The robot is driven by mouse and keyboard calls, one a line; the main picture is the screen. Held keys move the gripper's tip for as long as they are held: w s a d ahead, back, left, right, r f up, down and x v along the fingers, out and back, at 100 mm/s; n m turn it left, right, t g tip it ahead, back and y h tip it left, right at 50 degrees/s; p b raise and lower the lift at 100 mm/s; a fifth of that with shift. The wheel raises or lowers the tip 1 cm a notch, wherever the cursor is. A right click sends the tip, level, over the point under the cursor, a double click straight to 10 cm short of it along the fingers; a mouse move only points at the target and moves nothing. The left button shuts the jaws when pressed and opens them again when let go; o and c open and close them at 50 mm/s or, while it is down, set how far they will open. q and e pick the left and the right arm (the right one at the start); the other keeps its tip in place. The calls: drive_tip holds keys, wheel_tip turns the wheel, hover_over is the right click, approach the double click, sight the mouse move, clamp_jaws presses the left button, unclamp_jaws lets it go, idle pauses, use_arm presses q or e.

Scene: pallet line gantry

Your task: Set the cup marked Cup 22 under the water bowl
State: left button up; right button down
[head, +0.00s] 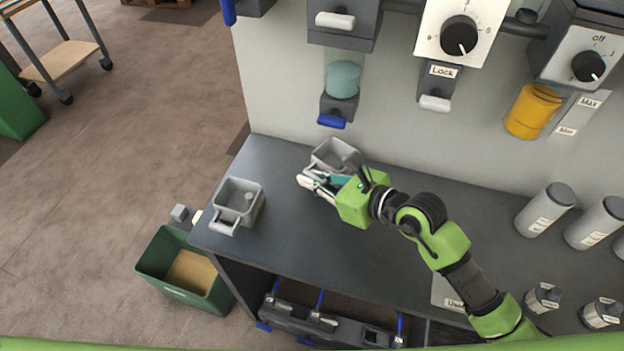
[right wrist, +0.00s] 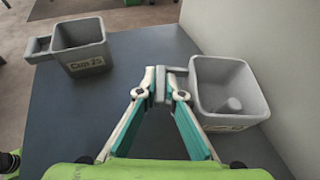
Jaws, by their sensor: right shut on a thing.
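A grey square cup (head: 337,153) stands on or just above the bench, near the wall and below the water bowl. It also shows in the right wrist view (right wrist: 228,90), where the label on its front is too slanted to read. My right gripper (head: 311,181) is shut on this cup's handle, which shows between the fingertips (right wrist: 161,88) in the right wrist view. The water bowl (head: 342,79) holds blue-green water and hangs on the wall, with a blue-handled tap (head: 331,121) under it. My left gripper is out of view.
A second grey cup (head: 238,197) stands at the bench's left end; its label in the wrist view (right wrist: 86,64) seems to read Cup 23 or 25. Canisters (head: 546,209) stand at the right. The bench (head: 290,230) is clear in front. A green bin (head: 165,262) stands below left.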

drive_tip(key=shift+f, duration=0.5)
drive_tip(key=c, duration=2.2)
unclamp_jaws()
drive_tip(key=shift+f, duration=0.1)
drive_tip(key=shift+o, duration=0.2)
drive_tip(key=b+v, duration=0.1)
drive_tip(key=v, duration=1)
drive_tip(key=shift+d, duration=0.1)
drive_tip(key=shift+s+d+r, duration=0.3)
drive_tip(key=shift+s+r, duration=0.05)
